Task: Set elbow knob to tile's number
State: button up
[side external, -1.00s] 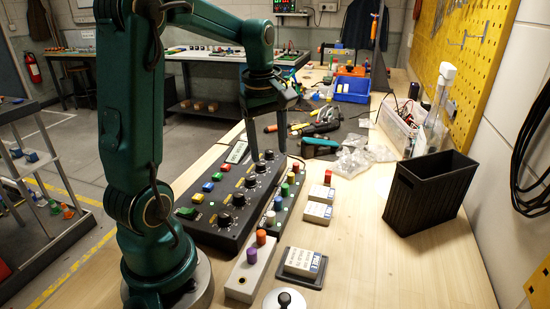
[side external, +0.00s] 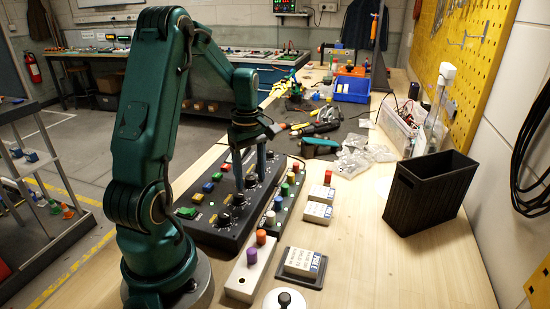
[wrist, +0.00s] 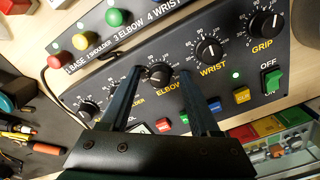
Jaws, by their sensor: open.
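The black elbow knob (wrist: 160,73) sits on the dark console (side external: 208,233), above its yellow ELBOW label in the wrist view. It has a white pointer mark, but I cannot read its setting surely. My gripper (wrist: 161,70) is open, with one finger on each side of this knob. In the side view my gripper (side external: 250,186) points down over the middle of the knob row, and its fingers partly hide the elbow knob. I cannot tell whether they touch it. A white printed tile (side external: 299,261) lies on a dark holder (side external: 287,278) at the front; its text is too small to read.
Neighbouring wrist (wrist: 210,49) and grip (wrist: 264,24) knobs stand close by. A strip with coloured buttons (side external: 270,213) runs beside the console. More white tiles (side external: 318,212) lie to its right. A black bin (side external: 430,190) stands farther right, with bare wood between.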

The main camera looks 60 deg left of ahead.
grip_shut()
jog(key=shift+m, duration=0.3)
jog(key=m, duration=0.3)
jog(key=shift+m, duration=2.5)
grip_release()
